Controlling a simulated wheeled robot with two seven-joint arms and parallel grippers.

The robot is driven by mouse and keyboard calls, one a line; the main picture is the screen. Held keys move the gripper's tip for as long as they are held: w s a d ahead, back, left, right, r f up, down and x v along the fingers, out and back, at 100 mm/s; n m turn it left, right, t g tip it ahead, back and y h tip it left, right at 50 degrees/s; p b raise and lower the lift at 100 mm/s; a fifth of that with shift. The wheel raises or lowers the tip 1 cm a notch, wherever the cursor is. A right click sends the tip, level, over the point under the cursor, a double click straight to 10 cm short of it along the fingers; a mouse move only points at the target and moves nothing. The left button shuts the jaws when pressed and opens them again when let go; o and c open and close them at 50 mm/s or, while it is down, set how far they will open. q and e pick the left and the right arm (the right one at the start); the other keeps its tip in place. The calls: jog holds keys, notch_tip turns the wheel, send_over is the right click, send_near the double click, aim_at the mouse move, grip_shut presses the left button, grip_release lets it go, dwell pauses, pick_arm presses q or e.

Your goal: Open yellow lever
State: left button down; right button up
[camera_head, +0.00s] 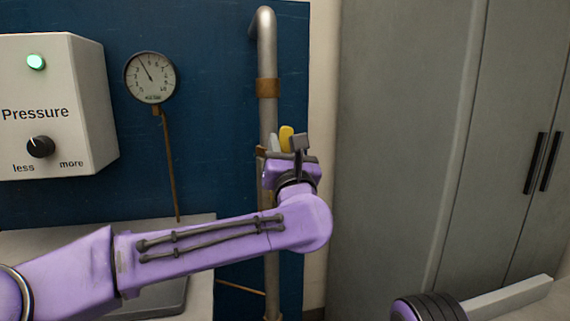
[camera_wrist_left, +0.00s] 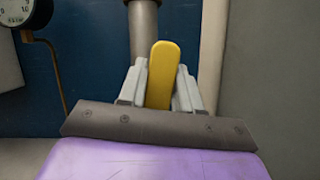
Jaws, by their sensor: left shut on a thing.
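The yellow lever (camera_head: 286,138) sits on the vertical metal pipe (camera_head: 267,100) in the head view. In the left wrist view the lever (camera_wrist_left: 162,75) stands upright between the two grey fingers of my left gripper (camera_wrist_left: 160,88), which is shut on it. In the head view my left gripper (camera_head: 285,146) is at the lever, and its wrist hides the lever's lower part and the pipe behind.
A white Pressure box (camera_head: 50,105) with a green light and a black knob (camera_head: 40,147) is at the left. A round gauge (camera_head: 150,78) stands on a thin pipe beside it. Grey cabinets (camera_head: 410,140) with dark handles fill the right side.

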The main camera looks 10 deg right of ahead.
pick_arm(q)
jog(key=shift+a+n+y+b, duration=0.9)
jog(key=shift+n+y, duration=0.1)
jog(key=shift+n, duration=0.5)
jog(key=c, duration=0.9)
grip_release()
jog(key=shift+o, duration=0.2)
jog(key=shift+s+a, duration=0.1)
jog(key=a+b+v, duration=0.1)
jog(key=v, duration=0.9)
jog(key=shift+s+d+b, duration=0.25)
jog(key=shift+d+b, duration=0.05)
jog(key=shift+d, duration=0.2)
jog(key=shift+f, duration=0.1)
